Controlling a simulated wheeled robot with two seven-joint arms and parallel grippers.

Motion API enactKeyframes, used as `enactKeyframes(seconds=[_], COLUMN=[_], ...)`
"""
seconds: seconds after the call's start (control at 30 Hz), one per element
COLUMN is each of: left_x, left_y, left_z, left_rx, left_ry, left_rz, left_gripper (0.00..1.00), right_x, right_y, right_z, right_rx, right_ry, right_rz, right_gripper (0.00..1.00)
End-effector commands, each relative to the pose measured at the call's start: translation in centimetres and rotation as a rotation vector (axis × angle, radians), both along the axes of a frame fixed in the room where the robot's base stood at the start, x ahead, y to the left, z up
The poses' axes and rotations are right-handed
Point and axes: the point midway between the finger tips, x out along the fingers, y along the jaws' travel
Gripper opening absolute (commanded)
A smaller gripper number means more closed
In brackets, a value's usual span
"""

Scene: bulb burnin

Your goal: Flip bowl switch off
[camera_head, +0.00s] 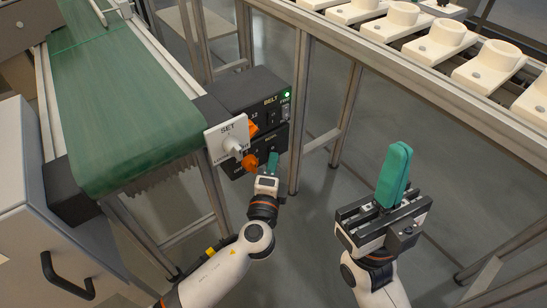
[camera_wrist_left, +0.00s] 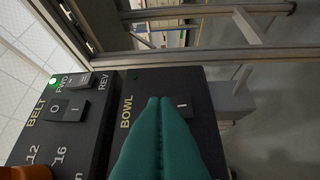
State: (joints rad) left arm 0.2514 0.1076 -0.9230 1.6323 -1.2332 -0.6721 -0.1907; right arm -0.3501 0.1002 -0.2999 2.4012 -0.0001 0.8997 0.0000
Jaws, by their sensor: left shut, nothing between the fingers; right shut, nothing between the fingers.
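The bowl control box (camera_wrist_left: 150,84), marked BOWL, is a black panel in the left wrist view. Its rocker switch (camera_wrist_left: 183,107) shows only its "I" end; the rest is hidden behind my fingers. A small lamp (camera_wrist_left: 135,76) on this panel looks dark. My left gripper (camera_head: 273,158) is shut and empty, its green fingers in front of the lower box in the head view. In the left wrist view its fingertips (camera_wrist_left: 160,100) overlap the switch; I cannot tell whether they touch it. My right gripper (camera_head: 396,150) is shut and empty, away from the boxes.
A rail with white fixtures (camera_head: 440,40) runs at upper right.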

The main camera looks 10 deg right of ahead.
Motion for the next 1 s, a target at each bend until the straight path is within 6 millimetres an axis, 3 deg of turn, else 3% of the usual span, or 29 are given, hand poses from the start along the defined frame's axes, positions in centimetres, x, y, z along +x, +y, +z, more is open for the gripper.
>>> enactKeyframes(seconds=[0.3,0.5,0.7,1.0], left_x=[-6.5,-9.4,-10.4,-10.4], left_y=[1.7,2.5,2.8,2.8], left_z=[-0.3,-0.4,-0.5,-0.5], left_rx=[0.0,0.0,0.001,0.0], left_ry=[0.004,0.001,0.0,-0.001], left_rz=[0.0,-0.001,-0.001,-0.001], left_gripper=[0.0,0.0,0.0,0.0], right_x=[0.1,0.1,0.1,0.1], right_y=[0.0,0.0,0.0,0.0], right_z=[1.2,1.5,1.5,1.5], right_rx=[-0.001,-0.001,-0.001,-0.001], right_ry=[0.002,0.002,0.002,0.002], right_rz=[0.0,0.0,0.0,0.0], right_gripper=[0.0,0.0,0.0,0.0])
